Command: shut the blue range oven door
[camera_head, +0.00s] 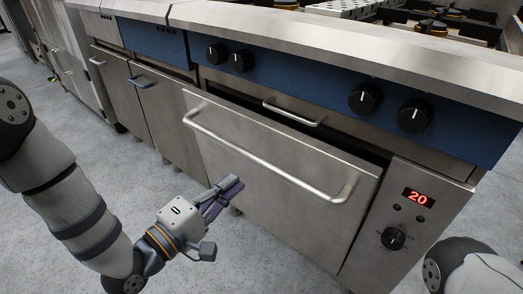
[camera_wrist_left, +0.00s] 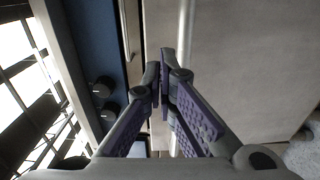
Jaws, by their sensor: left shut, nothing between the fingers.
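The oven door (camera_head: 240,160) is a steel panel under the blue control strip of the range (camera_head: 310,70). It stands a little ajar, its top edge tilted outward with a dark gap behind it. A long bar handle (camera_head: 265,158) runs across its upper front. My left gripper (camera_head: 236,187) is shut and empty, in front of the door and below the handle in the head view. In the left wrist view, the closed fingertips (camera_wrist_left: 160,78) point toward the door (camera_wrist_left: 245,60), with the handle (camera_wrist_left: 186,35) near them. I cannot tell whether they touch. My right gripper is out of view.
Black knobs (camera_head: 364,98) line the control strip. A panel with a red "20" display (camera_head: 418,197) stands right of the door. Steel cabinets (camera_head: 150,95) continue to the left. Part of my right arm shows at bottom right. The grey floor (camera_head: 270,265) in front is clear.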

